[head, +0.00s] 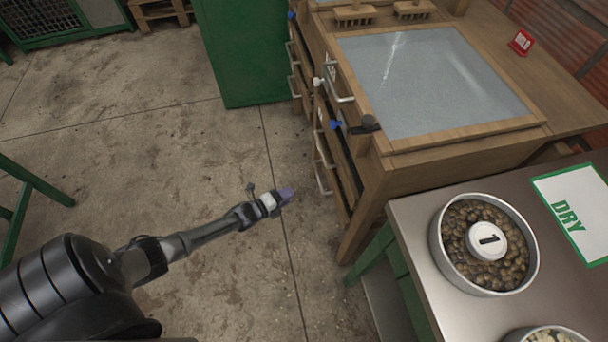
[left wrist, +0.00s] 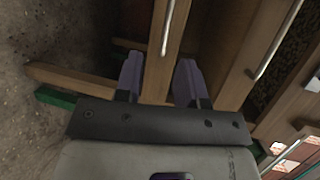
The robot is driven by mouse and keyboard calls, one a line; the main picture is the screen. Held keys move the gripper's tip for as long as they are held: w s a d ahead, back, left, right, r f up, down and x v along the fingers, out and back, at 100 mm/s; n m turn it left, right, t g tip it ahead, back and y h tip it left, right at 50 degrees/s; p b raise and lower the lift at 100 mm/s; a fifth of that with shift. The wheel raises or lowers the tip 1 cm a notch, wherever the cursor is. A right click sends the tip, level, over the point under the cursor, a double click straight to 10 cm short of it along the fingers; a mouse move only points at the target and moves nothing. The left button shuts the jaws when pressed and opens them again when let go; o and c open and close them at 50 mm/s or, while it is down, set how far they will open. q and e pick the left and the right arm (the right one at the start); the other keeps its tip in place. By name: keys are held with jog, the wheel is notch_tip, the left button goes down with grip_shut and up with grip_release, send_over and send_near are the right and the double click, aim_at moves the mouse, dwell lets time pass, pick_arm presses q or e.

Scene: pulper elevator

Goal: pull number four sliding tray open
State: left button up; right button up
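A wooden cabinet (head: 370,150) with a clear panel on top has several sliding trays with pale metal handles on its left side. A low handle (head: 322,180) is on the lower tray front; I cannot read any tray number. My left gripper (head: 286,196) is left of this handle, apart from it in the head view. In the left wrist view, the purple fingers of my left gripper (left wrist: 158,80) are spread, with nothing between them. A tray handle (left wrist: 168,28) lies ahead, between the fingers in the picture. My right gripper is not in view.
Another handle (left wrist: 278,40) is to the right in the left wrist view. A steel table (head: 410,225) with a bowl of brown beans (head: 460,240) marked 1 stands at right. A green cabinet (head: 240,50) is behind.

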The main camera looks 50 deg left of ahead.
aim_at(318, 176)
pick_arm(q)
jog(key=shift+t, duration=0.3)
jog(key=shift+r+b+x, duration=0.15)
jog(key=shift+b+x, duration=1.1)
jog(key=shift+x, duration=1.2)
jog(key=shift+r+b+x, duration=0.15)
jog(key=shift+b+x, duration=1.15)
jog(key=shift+x, duration=1.15)
jog(key=shift+r+b+x, duration=0.15)
jog(key=shift+b+x, duration=1.1)
jog(key=shift+x, duration=1.2)
jog(key=shift+w+a, duration=0.1)
jog(key=shift+a, duration=0.1)
grip_shut()
